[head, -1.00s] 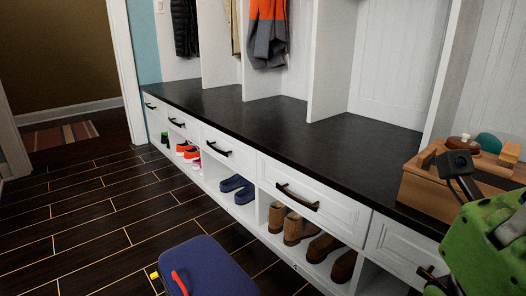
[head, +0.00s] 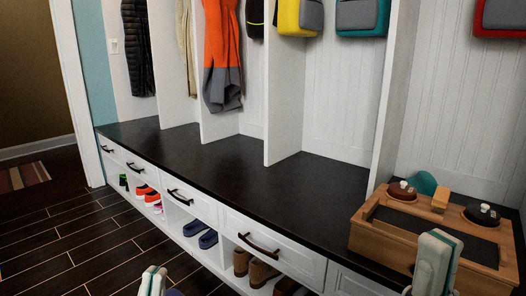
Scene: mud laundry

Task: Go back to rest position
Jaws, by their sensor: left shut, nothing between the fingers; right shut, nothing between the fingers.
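My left gripper (head: 152,282) shows only as a small pale tip with green edges at the bottom edge of the head view, left of centre. It is shut and empty, over the floor in front of the bench. My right gripper (head: 436,264) shows larger at the lower right, pale with green edges. It is shut and empty, in front of the wooden box in the picture and overlapping its front. I cannot tell the gap between them. Most of both arms is out of view.
A dark bench top (head: 240,175) runs along the wall, with white drawers (head: 262,238) and open shoe cubbies below. A wooden box (head: 375,238) with brushes stands on its right end. Coats and bags hang above. Dark plank floor (head: 60,245) is clear at left.

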